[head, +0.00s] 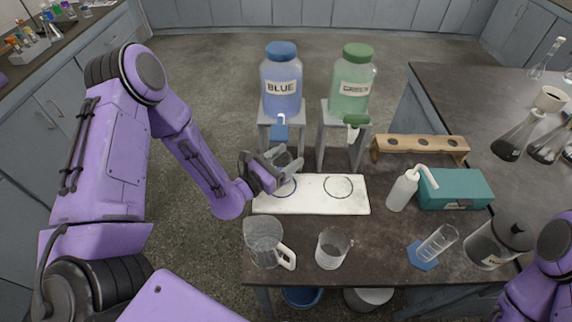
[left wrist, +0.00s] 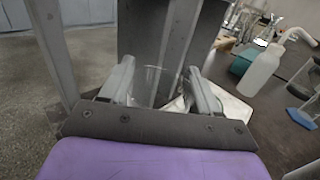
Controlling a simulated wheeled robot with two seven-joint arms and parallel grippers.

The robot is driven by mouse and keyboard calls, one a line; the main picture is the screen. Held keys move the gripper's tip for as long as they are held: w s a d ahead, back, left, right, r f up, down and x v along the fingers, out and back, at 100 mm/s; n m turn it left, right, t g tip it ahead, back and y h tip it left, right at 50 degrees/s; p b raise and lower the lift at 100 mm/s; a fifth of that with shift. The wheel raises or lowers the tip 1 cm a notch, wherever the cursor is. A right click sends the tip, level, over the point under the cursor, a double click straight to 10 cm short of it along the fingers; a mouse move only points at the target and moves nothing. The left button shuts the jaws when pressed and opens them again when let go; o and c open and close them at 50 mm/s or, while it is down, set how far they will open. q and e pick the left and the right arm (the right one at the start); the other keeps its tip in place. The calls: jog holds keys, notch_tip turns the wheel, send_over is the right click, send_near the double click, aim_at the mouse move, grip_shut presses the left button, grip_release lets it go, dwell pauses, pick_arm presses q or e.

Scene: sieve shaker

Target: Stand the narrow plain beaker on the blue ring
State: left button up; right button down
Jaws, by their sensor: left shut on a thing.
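A clear, plain glass beaker (head: 281,158) is between the fingers of my left gripper (head: 284,164), which is shut on it. The beaker also shows between the fingers in the left wrist view (left wrist: 153,84) and looks roughly upright. The blue ring (head: 286,194) is drawn on the left part of a white board (head: 318,207). The gripper hides part of the ring's far side. The beaker is at or just behind that far side; its base and its height above the board are hidden. My right gripper is out of view.
A green ring (head: 338,198) is on the board's right part. Behind stand a blue bottle (head: 282,73) and a green bottle (head: 352,78) with taps, on grey stands. A handled jug (head: 263,244) and another beaker (head: 333,249) stand in front. A wash bottle (head: 402,191) stands right.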

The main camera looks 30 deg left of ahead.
pick_arm(q)
jog(key=shift+f, duration=1.5)
jog(key=shift+s+f, duration=0.1)
jog(key=shift+f, duration=0.05)
jog(key=o, duration=1.2)
jog(key=b+v, duration=0.2)
jog(key=v, duration=1)
jog(key=shift+b, duration=0.4)
